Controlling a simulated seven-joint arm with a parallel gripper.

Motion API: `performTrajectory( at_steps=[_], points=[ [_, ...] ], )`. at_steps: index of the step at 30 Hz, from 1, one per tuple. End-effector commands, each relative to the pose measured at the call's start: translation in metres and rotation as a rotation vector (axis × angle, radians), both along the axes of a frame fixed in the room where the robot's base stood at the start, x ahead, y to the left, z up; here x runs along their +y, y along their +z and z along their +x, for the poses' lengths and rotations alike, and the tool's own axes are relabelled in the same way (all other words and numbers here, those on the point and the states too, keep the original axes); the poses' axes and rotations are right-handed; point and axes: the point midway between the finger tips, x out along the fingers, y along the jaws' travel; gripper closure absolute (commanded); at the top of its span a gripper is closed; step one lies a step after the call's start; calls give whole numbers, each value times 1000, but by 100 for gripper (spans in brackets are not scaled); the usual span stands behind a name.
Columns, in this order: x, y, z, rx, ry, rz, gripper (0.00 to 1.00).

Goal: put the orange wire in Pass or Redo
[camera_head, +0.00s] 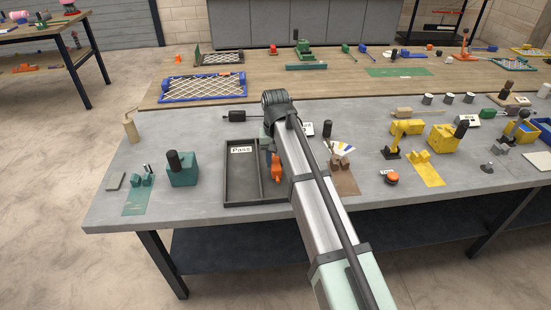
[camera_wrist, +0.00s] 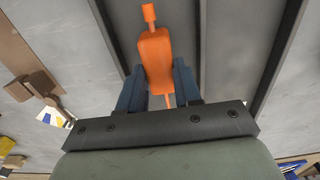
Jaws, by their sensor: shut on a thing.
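The orange wire (camera_head: 277,168) looks like a thick orange body with a thin end; it also shows in the wrist view (camera_wrist: 155,60). My gripper (camera_wrist: 158,72) is shut on it, with a blue finger on each side. In the head view my gripper (camera_head: 270,155) is mostly hidden behind my arm. The dark tray (camera_head: 228,172) has a left compartment labelled Pass (camera_head: 241,149). The wire is over the compartment right of the divider (camera_head: 260,182). I cannot tell whether the wire touches the tray floor.
A green block with a black knob (camera_head: 182,170) stands left of the tray. The Pass compartment looks empty.

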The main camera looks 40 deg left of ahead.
Motion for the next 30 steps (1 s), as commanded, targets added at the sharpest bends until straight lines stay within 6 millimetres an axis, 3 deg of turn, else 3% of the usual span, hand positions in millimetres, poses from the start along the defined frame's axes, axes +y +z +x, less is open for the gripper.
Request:
performTrajectory(
  at_steps=[16,17,25,30],
  points=[
    [0,-4,0,0,0,0,100],
    [0,-4,0,0,0,0,65],
    [0,-4,0,0,0,0,39],
    [0,-4,0,0,0,0,37]
  ],
)
